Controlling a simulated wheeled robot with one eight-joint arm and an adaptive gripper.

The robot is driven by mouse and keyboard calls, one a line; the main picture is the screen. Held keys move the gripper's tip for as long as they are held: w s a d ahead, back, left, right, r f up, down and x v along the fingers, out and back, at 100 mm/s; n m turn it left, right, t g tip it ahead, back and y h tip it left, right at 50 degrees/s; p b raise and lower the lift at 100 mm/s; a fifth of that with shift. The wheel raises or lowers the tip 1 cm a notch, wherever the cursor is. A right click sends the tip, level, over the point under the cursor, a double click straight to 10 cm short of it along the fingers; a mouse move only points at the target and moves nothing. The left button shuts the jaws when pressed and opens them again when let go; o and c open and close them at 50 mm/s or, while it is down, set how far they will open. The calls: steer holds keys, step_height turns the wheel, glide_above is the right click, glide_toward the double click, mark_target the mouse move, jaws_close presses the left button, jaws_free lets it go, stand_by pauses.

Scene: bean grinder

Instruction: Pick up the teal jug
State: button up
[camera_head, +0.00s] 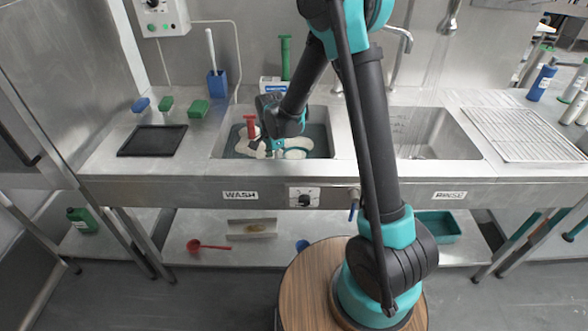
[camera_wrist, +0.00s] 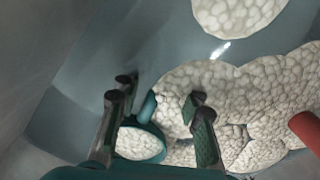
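The teal jug sits in the water of the wash sink, mostly hidden by foam and my gripper. In the wrist view its teal rim and a raised part (camera_wrist: 148,108) show, with white foam inside the rim. In the head view a teal curved edge (camera_head: 296,150) shows beside my gripper. My gripper (camera_head: 275,152) points down into the sink. In the wrist view (camera_wrist: 160,92) its two fingers are apart, with part of the jug visible between them. I cannot tell whether either finger touches it.
White foam covers part of the water in the wash sink (camera_head: 216,146). A red-handled thing (camera_head: 250,126) stands in it at the left; a red part (camera_wrist: 306,130) shows in the wrist view. The sink walls are close around my gripper. The rinse sink (camera_head: 430,135) is at the right.

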steer(key=shift+s+d+f, duration=0.1)
steer(key=shift+d+f, duration=0.05)
steer(key=shift+f, duration=0.9)
steer(key=shift+d+f, duration=0.1)
steer(key=shift+f, duration=0.95)
jaws_close()
